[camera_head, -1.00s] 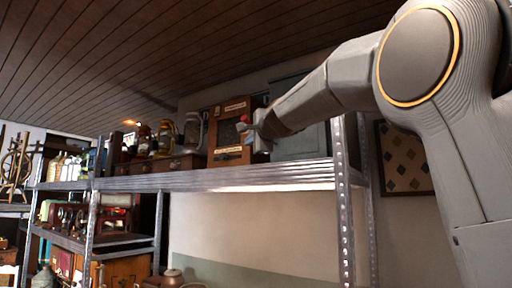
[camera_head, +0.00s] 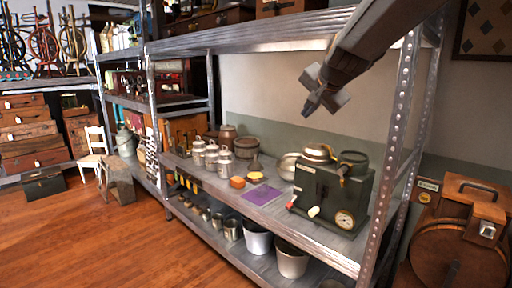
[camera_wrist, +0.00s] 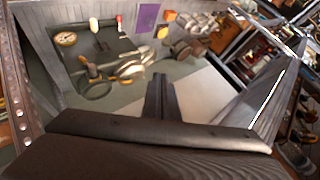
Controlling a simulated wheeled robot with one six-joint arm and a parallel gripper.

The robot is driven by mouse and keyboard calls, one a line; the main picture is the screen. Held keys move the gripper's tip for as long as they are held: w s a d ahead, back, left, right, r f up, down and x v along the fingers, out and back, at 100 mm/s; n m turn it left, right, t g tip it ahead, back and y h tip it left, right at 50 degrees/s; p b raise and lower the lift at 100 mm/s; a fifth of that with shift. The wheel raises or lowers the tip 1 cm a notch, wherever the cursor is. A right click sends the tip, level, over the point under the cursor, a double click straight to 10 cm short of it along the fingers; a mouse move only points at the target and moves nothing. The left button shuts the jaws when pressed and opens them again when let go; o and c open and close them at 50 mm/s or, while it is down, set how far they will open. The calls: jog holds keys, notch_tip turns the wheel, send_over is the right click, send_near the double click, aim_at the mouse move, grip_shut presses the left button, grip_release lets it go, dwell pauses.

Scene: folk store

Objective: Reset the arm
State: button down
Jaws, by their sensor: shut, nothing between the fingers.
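My gripper (camera_head: 311,104) hangs at the end of my dark arm, upper right of centre in the head view. It is in front of the wall, between the top shelf and the middle shelf. Its fingers are shut with nothing between them. In the wrist view the closed fingers (camera_wrist: 161,95) point up from the dark band at the bottom. No object touches the fingertips.
Metal shelving (camera_head: 392,150) stands close to my arm. A green box with a gauge (camera_head: 330,195), milk cans (camera_head: 212,157) and a purple sheet (camera_head: 261,195) are on the middle shelf. Buckets (camera_head: 257,238) sit below. The wooden floor (camera_head: 110,235) at left is clear.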

jog(key=s+d+f+n+g, duration=0.1)
jog(key=s+f+n+g, duration=0.1)
jog(key=s+f, duration=0.65)
jog(key=s+d+f+n+g, duration=0.1)
jog(key=s+f+n+g, duration=0.15)
jog(key=s+f, duration=0.6)
jog(key=s+d+f+n+g+h, duration=0.1)
jog(key=s+f+n+g, duration=0.3)
jog(key=s+f, duration=1.1)
jog(key=shift+s+d+f+h+b, duration=0.3)
jog(key=shift+d+b, duration=0.05)
jog(key=shift+d, duration=0.05)
jog(key=shift+n+g, duration=0.25)
